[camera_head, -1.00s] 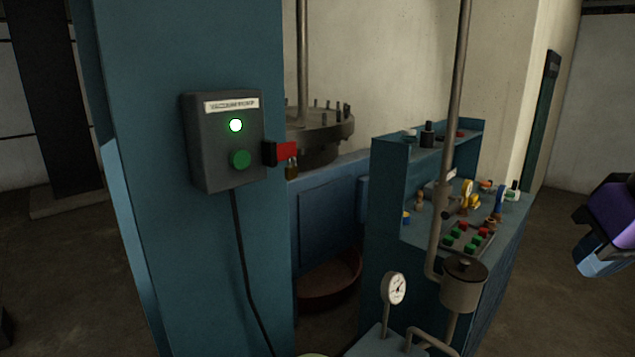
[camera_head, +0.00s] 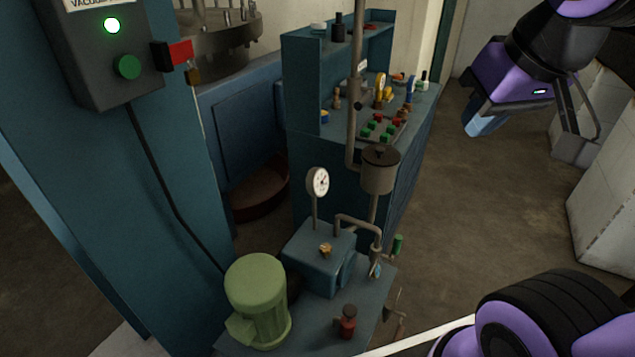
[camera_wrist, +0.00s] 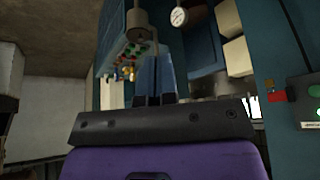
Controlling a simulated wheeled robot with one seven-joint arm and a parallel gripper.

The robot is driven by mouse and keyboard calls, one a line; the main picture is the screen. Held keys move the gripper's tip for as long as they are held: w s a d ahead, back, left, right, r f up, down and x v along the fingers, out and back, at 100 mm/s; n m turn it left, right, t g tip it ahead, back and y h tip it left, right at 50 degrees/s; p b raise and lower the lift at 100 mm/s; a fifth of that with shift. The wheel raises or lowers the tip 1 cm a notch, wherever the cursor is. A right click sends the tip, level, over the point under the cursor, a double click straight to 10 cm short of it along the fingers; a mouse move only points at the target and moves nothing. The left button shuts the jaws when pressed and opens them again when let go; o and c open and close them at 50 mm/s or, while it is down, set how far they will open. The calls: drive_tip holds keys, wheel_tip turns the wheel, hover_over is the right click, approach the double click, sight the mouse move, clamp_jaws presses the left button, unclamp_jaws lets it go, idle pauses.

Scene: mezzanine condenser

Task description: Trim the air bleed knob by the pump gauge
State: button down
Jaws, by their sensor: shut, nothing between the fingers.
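The pump gauge (camera_head: 318,182), round with a white face, stands on a thin stem above the blue pump block (camera_head: 318,258). It also shows at the top of the wrist view (camera_wrist: 179,17). A small brass-coloured knob (camera_head: 326,249) sits on top of the block, just below the gauge; it looks like the air bleed knob. My gripper (camera_head: 484,124), purple with blue fingers, hangs in the air to the right of the bench, well away from the knob. Its fingers (camera_wrist: 155,78) are shut and empty. I cannot make out the knob in the wrist view.
A green motor (camera_head: 258,300) and a red fitting (camera_head: 347,322) stand near the block. A control bench (camera_head: 300,85) stands behind. Floor (camera_head: 465,215) to the right is clear.

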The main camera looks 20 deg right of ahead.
idle(0.3)
drive_tip(key=c, duration=1.5)
unclamp_jaws()
drive_tip(key=shift+c, duration=0.2)
drive_tip(key=o, duration=0.4)
drive_tip(key=shift+w, duration=0.35)
drive_tip(key=o, duration=0.6)
drive_tip(key=w, duration=0.3)
drive_tip(key=shift+a+m, duration=0.15)
drive_tip(key=shift+m, duration=0.15)
drive_tip(key=shift+o, duration=0.2)
drive_tip(key=m+g, duration=0.5)
drive_tip(key=m, duration=0.4)
hover_over(326, 247)
wheel_tip(326, 247, down, 54)
wheel_tip(326, 247, down, 11)
drive_tip(key=shift+a, duration=0.1)
